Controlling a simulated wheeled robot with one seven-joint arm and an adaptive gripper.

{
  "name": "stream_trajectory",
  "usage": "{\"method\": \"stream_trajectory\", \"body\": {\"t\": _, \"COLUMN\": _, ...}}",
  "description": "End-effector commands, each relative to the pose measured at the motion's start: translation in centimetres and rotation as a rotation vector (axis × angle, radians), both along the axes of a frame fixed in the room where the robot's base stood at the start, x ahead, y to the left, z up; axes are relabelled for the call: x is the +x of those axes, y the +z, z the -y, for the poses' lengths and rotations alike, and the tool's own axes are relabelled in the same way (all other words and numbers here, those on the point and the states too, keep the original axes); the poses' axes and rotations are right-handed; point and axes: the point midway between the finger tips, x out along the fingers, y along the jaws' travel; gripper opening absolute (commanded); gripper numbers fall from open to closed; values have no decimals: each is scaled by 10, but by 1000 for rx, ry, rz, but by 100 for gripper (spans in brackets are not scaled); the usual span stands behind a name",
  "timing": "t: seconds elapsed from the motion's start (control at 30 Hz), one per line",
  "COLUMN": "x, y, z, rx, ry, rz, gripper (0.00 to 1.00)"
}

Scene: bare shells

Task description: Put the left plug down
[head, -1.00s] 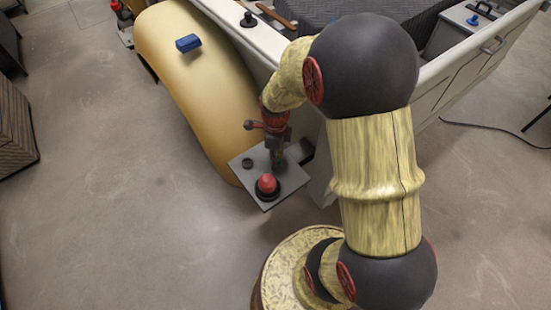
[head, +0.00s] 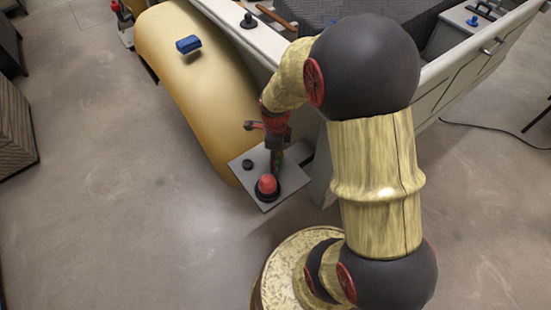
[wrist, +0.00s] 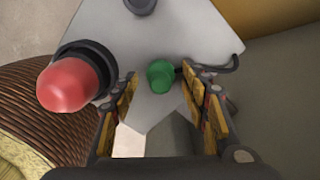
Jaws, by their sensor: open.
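A small green cylinder with a rounded top (wrist: 160,76), which may be the left plug, stands on a grey plate (wrist: 195,28) in the wrist view. My gripper (wrist: 160,84) is open, with one finger on each side of the green piece. A gap shows on both sides of it, so the fingers do not appear to grip it. In the head view my gripper (head: 275,163) is low over the grey plate (head: 262,202) and mostly hides the green piece.
A red dome on a black ring (head: 267,186) sits close beside my gripper on the plate. A small black knob (head: 247,164) is on the plate's left. The tan curved shell (head: 190,90) and a pale panel edge (head: 235,30) rise behind. A blue block (head: 188,43) rests on the shell.

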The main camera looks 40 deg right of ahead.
Motion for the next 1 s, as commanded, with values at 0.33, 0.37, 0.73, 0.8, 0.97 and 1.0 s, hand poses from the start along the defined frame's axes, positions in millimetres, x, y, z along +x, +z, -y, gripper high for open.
{"method": "stream_trajectory", "body": {"t": 0.33, "x": 1, "y": 69, "z": 0, "rx": -2, "ry": 0, "rz": 5, "gripper": 46}}
{"method": "stream_trajectory", "body": {"t": 0.37, "x": 1, "y": 74, "z": 0, "rx": -2, "ry": 0, "rz": 5, "gripper": 46}}
{"method": "stream_trajectory", "body": {"t": 0.73, "x": 1, "y": 118, "z": 0, "rx": -1, "ry": 6, "rz": 4, "gripper": 46}}
{"method": "stream_trajectory", "body": {"t": 0.8, "x": 0, "y": 125, "z": -3, "rx": -4, "ry": 43, "rz": 13, "gripper": 46}}
{"method": "stream_trajectory", "body": {"t": 0.97, "x": -4, "y": 163, "z": -20, "rx": -30, "ry": 315, "rz": 71, "gripper": 46}}
{"method": "stream_trajectory", "body": {"t": 1.0, "x": -7, "y": 175, "z": -26, "rx": -43, "ry": 420, "rz": 91, "gripper": 46}}
